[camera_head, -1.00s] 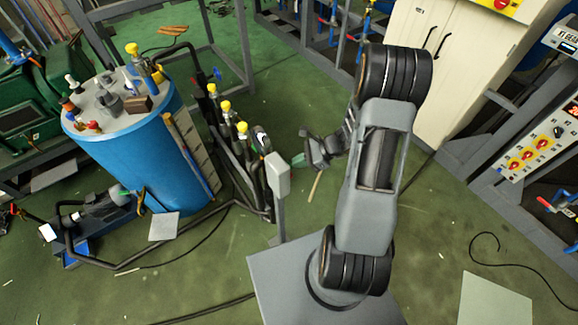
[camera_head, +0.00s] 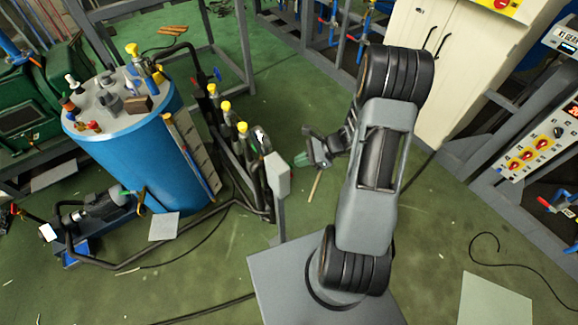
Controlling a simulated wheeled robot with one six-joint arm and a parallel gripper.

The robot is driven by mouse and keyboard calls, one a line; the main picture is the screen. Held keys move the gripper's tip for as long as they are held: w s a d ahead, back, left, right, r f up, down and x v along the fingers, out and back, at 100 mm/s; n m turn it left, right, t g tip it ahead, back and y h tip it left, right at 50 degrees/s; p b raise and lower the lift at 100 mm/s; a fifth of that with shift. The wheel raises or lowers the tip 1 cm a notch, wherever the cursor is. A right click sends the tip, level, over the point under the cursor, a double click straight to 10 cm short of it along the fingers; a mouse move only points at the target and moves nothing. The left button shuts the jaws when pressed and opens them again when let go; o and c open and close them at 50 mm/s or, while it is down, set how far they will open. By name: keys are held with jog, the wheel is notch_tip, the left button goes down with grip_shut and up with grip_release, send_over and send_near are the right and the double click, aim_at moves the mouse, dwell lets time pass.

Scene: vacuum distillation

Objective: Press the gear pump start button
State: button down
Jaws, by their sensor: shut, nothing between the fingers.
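My gripper (camera_head: 300,161) is at the end of my arm, left of the arm's links, and is shut and empty. Its fingers point left, close to the top of a small grey-white box (camera_head: 278,175) on a grey post. The box's front faces away from the camera, so any button on it is hidden. Whether the fingertips touch the box cannot be told from this view. A motor-driven pump (camera_head: 100,207) lies on a blue base at the lower left.
A blue drum (camera_head: 130,150) and black pipes with yellow-capped valves (camera_head: 226,107) stand left of the box. A control panel (camera_head: 530,150) with red switches is at the right. A cream cabinet (camera_head: 440,60) stands behind my arm. Green floor is open at lower left.

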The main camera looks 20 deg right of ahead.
jog(key=shift+d, duration=0.1)
jog(key=shift+w+d, duration=0.25)
jog(key=shift+d, duration=0.7)
jog(key=shift+w+d, duration=0.25)
jog(key=shift+d, duration=0.7)
jog(key=shift+w+d, duration=0.25)
jog(key=shift+d, duration=0.7)
jog(key=s+a+r+n+g+h, duration=0.2)
jog(key=s+r+n+g+h, duration=0.25)
jog(key=s+n, duration=0.45)
jog(key=s+a+r+n+t+h+p, duration=0.1)
jog(key=a+r+n+t+h, duration=0.1)
jog(key=r+n, duration=0.4)
jog(key=s+a+r+n+t+h, duration=0.2)
jog(key=a+r+n, duration=0.4)
jog(key=r, duration=0.5)
jog(key=shift+a+r+t+h+p, duration=0.25)
jog(key=shift+t+h+p, duration=0.25)
jog(key=shift+h, duration=0.45)
